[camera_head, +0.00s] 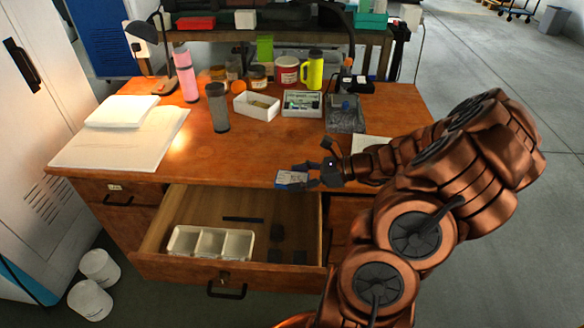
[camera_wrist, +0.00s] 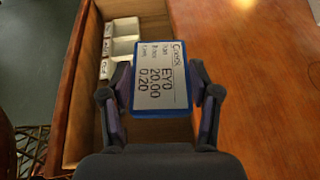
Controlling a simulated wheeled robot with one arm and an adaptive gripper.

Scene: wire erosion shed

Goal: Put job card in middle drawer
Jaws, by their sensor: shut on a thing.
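The job card (camera_wrist: 161,80) is a small white card with a blue edge and printed text. My gripper (camera_head: 309,178) is shut on it, and in the wrist view my gripper's fingers (camera_wrist: 160,100) press on both sides of it. In the head view the job card (camera_head: 290,178) is at the desk's front edge, above the right back part of the open middle drawer (camera_head: 180,263). The drawer is pulled well out; its wooden wall also shows in the wrist view (camera_wrist: 88,85).
A white divided tray (camera_head: 210,244) lies in the drawer's left front. Small dark blocks and a dark strip (camera_head: 243,219) lie in its middle and right. The desk top (camera_head: 250,155) holds papers, a lamp, bottles, cans and boxes; its front middle is clear.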

